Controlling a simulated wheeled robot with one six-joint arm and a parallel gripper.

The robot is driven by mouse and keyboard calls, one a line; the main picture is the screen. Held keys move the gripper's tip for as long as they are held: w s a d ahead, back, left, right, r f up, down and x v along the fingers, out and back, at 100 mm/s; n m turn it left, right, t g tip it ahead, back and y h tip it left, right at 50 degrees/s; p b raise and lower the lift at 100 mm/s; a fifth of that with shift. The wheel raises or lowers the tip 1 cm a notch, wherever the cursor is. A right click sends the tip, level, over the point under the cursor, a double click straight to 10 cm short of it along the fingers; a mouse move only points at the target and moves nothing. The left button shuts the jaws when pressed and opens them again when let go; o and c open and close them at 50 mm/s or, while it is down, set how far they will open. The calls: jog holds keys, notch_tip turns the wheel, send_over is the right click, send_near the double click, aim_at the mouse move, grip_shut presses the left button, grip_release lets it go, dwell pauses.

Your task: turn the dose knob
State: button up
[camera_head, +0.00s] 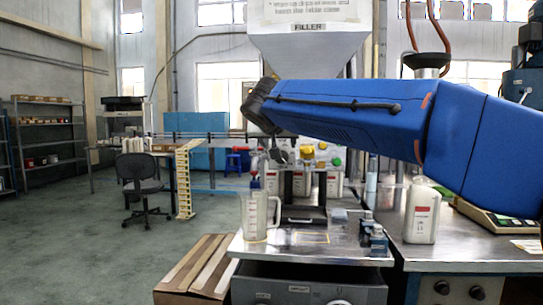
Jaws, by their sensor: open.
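My blue arm reaches in from the right, across the front of the filler (310,45). My gripper (279,157) hangs below the dark wrist at the arm's left end. It is small and dark here, open, with nothing seen between its fingers. I cannot tell which is the dose knob. The gripper appears apart from them, though depth is hard to judge. The arm hides part of the filler above the controls.
A clear measuring jug (256,216) stands on the metal bench (345,254) below the gripper. A larger white bottle (422,213) is at right. Small dark blue items (373,238) sit near the bench's right edge. A cardboard box (195,268) is at lower left.

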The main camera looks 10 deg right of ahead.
jog(key=x, duration=1.7)
jog(key=shift+w+a, duration=0.25)
jog(key=shift+w, duration=0.15)
jog(key=shift+r, duration=0.1)
jog(key=c, duration=1.1)
